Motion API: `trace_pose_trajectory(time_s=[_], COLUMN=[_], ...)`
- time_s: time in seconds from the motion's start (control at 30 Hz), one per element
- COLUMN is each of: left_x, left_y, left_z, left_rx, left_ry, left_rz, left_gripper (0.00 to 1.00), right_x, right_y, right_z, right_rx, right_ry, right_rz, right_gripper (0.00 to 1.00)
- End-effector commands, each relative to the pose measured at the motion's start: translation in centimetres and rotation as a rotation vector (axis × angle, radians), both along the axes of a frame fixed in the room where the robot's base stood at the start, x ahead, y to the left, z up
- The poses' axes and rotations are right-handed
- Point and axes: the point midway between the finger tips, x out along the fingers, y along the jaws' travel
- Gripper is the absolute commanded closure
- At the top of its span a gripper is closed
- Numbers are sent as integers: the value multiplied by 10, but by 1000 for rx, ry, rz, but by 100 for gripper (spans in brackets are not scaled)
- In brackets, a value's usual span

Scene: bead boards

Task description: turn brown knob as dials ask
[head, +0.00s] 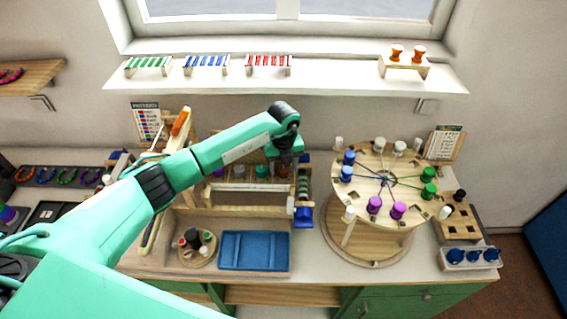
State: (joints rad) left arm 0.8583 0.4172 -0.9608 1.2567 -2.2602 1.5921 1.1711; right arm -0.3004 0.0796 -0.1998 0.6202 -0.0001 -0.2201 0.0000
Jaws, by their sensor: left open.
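My left arm reaches across from the lower left, and its left gripper (285,160) points down over the back of the wooden bead frame (245,211). The fingers are small and partly hidden by the wrist; they look apart, with nothing seen held. Small coloured round pieces sit in a row at the back of the frame, partly behind the arm and gripper. I cannot tell surely which is the brown knob. No dial can be read clearly at this size. My right gripper is not in view.
A round wooden board (371,212) with coloured spools stands right of the frame. A blue tray (254,262) and a small round peg holder (184,259) lie in front. A shelf (330,78) with bead racks runs above.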

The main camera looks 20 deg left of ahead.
Motion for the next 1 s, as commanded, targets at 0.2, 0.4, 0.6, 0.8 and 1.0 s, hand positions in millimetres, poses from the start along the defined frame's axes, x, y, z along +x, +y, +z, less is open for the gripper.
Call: trace_pose_trajectory(time_s=[0.2, 0.4, 0.6, 0.8, 1.0], left_x=[0, 0, 0, 0, 1], left_y=[0, 0, 0, 0, 0], left_z=[-3, -2, -2, -4, -6], left_rx=[0, 0, -1, -1, -1], left_ry=[0, 0, 0, 0, -3], left_rz=[-1, -1, -1, -33, -134], left_gripper=[45, 68, 90, 89, 89], right_x=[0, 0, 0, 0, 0], right_y=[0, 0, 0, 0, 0], right_z=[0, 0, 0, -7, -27], right_rx=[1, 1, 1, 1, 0], right_ry=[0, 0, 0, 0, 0], right_rz=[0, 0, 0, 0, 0], right_gripper=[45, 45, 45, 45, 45])
